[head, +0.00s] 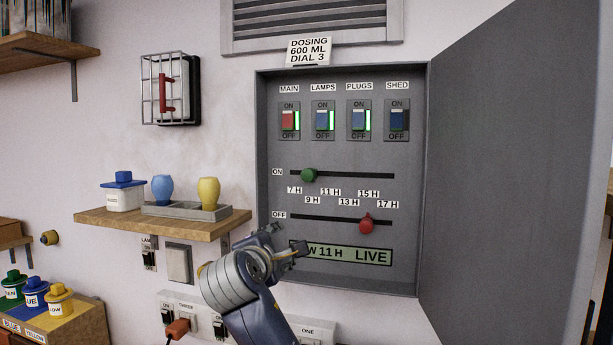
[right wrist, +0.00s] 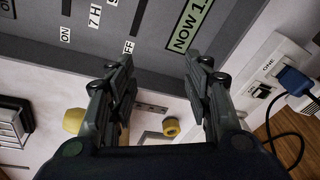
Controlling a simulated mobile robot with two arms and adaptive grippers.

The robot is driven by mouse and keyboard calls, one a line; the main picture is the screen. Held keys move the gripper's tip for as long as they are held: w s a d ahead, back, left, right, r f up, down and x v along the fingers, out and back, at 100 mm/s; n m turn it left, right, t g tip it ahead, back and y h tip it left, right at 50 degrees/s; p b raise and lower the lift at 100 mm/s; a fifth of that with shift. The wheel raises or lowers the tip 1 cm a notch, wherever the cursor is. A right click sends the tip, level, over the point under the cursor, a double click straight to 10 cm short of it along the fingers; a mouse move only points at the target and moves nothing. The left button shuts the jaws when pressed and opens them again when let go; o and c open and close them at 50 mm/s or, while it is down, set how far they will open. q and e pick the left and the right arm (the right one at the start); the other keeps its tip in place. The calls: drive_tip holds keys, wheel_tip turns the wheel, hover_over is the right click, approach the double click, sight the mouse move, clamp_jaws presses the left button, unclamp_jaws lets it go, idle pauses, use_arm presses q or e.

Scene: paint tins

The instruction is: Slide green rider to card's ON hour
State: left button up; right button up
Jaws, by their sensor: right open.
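The green rider (head: 308,174) sits near the left end of the upper slot marked ON, roughly above the 9 H label (head: 312,200). The red rider (head: 366,223) sits on the lower OFF slot, roughly below the 15 H label (head: 368,193). A white card (head: 309,51) on the cabinet's top edge reads DOSING 600 ML DIAL 3; no ON hour is legible on it. My right gripper (head: 287,243) is open and empty, below and left of the green rider, in front of the panel's lower left. It also shows in the right wrist view (right wrist: 157,68). My left gripper is out of view.
The grey cabinet door (head: 510,170) stands open to the right. Four-switch row (head: 344,120) lies above the slots. A display (head: 365,256) below, partly hidden by my gripper, reads 11 H LIVE.

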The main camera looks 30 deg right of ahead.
sight(306, 176)
wheel_tip(306, 176, up, 13)
drive_tip(key=s+d+h, duration=0.2)
drive_tip(key=s+h, duration=0.1)
drive_tip(key=p+x, duration=0.1)
drive_tip(key=x, duration=0.2)
drive_tip(key=p+x, duration=0.2)
drive_tip(key=x, duration=0.1)
drive_tip(key=p+x, duration=0.2)
drive_tip(key=x, duration=0.2)
drive_tip(key=shift+r, duration=0.35)
drive_tip(key=shift+w+d+f+p, duration=0.15)
drive_tip(key=shift+w+d+p, duration=0.15)
drive_tip(key=shift+w, duration=0.05)
